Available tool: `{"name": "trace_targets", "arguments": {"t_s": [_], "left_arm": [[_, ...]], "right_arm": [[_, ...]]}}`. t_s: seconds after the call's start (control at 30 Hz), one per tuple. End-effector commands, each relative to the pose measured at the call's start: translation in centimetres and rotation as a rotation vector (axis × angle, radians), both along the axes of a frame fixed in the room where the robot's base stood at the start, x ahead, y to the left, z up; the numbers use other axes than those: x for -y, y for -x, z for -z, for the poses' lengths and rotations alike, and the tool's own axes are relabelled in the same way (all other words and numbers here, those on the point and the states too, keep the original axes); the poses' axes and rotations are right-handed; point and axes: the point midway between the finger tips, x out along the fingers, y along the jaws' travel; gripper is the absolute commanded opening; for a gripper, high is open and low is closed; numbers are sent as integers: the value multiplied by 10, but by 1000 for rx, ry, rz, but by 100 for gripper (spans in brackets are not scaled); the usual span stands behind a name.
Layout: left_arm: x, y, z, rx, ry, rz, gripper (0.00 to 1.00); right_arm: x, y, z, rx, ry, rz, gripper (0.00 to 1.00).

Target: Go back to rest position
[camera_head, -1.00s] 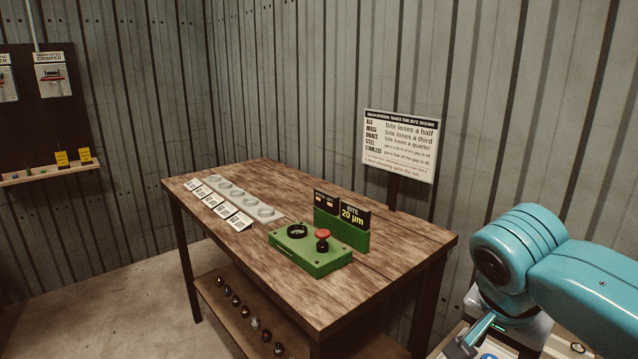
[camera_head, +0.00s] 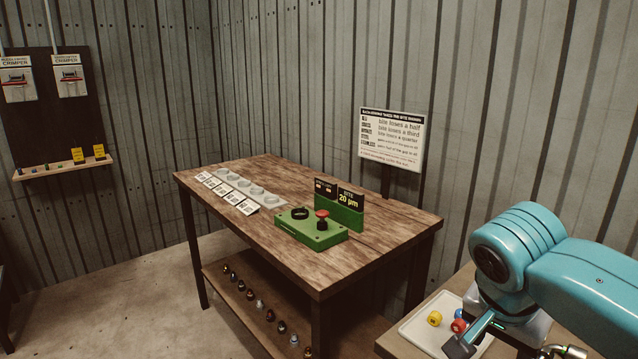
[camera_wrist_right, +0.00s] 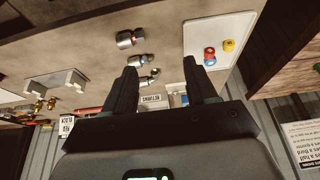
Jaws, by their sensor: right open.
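My right arm (camera_head: 590,285) comes in from the right edge of the head view, bent and folded low at the lower right. In the right wrist view my right gripper (camera_wrist_right: 160,85) is open, its two dark fingers apart with nothing between them. Behind the fingers, metal fittings (camera_wrist_right: 130,38) lie on a surface, apart from the gripper. In the head view most of the gripper is hidden by the arm or cut off by the lower edge. My left gripper is in neither view.
A wooden table (camera_head: 375,235) carries a green box with a red button (camera_head: 310,228) and a "20 µm" display (camera_head: 350,198). A white tray (camera_head: 425,340) with yellow and red-blue pieces lies beside my right arm. Bare floor (camera_head: 120,290) is free at left.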

Motion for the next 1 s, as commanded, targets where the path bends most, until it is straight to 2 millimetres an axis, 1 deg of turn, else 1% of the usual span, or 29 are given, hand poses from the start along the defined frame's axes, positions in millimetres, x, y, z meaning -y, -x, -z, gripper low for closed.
{"name": "trace_targets", "arguments": {"t_s": [0.03, 0.07, 0.1, 0.2, 0.37, 0.47, 0.57, 0.63, 0.67, 0.7, 0.73, 0.77, 0.8, 0.87, 0.9, 1.0], "left_arm": [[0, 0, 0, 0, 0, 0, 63], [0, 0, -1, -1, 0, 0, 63], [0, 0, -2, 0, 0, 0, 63], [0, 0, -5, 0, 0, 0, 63], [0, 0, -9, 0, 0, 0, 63], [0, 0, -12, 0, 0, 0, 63], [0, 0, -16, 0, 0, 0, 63], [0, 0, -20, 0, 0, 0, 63], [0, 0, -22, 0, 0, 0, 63], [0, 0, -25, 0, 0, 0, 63], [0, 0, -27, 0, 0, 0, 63], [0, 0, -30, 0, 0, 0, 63], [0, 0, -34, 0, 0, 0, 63], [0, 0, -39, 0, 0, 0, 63], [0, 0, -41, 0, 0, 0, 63], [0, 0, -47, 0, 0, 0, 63]], "right_arm": [[0, -1, 0, -1, 1, 0, 57], [-2, -3, 5, -10, -1, -11, 57], [-7, -9, 17, -28, -7, -48, 57], [-19, -19, 43, -61, -27, -128, 57], [-38, -31, 91, -114, -72, -256, 57], [-52, -35, 125, -147, -113, -342, 57], [-67, -32, 167, -184, -170, -435, 57], [-80, -25, 205, -211, -226, -508, 57], [-86, -20, 223, -223, -255, -538, 57], [-95, -10, 249, -237, -300, -582, 57], [-102, -1, 270, -244, -337, -613, 57], [-108, 11, 291, -249, -376, -640, 57], [-117, 29, 319, -250, -427, -674, 57], [-126, 57, 352, -238, -485, -704, 57], [-130, 76, 370, -229, -511, -713, 57], [-134, 117, 399, -208, -537, -725, 57]]}}
